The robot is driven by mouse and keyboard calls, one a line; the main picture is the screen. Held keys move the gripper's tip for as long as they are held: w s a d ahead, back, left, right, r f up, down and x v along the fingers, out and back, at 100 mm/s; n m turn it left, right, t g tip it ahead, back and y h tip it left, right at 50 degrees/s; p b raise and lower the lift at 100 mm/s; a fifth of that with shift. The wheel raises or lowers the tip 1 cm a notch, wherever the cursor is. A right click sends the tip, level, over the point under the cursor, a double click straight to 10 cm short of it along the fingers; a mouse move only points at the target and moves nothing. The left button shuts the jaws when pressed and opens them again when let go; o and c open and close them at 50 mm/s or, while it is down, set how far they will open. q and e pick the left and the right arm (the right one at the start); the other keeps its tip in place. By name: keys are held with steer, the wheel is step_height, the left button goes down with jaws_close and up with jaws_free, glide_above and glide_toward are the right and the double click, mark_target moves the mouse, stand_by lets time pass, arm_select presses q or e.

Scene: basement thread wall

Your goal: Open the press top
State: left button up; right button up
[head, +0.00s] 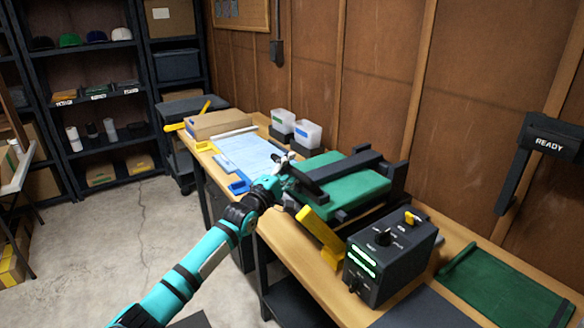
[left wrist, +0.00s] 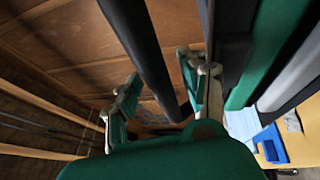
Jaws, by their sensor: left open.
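The press (head: 345,190) sits on the workbench, with a green slab and dark bars across and beside it. Its top looks lowered, lying flat over the base. My left gripper (head: 284,162) is at the near left corner of the press, by the end of a dark bar (head: 345,166). In the left wrist view, the open fingers (left wrist: 162,92) stand apart with a dark bar (left wrist: 142,50) running between them. I cannot tell whether either finger touches it. Green press parts (left wrist: 270,50) show at the right there. My right gripper is not in view.
A control box (head: 390,258) with green lights stands right of the press, beside a yellow bracket (head: 322,236). A green mat (head: 505,288) lies further right. White bins (head: 306,133), a blue tray (head: 238,187) and a cardboard box (head: 217,124) occupy the bench beyond. The floor at left is clear.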

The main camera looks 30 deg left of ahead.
arm_select(q)
jaws_close()
steer(key=shift+r, duration=0.1)
stand_by(0.4)
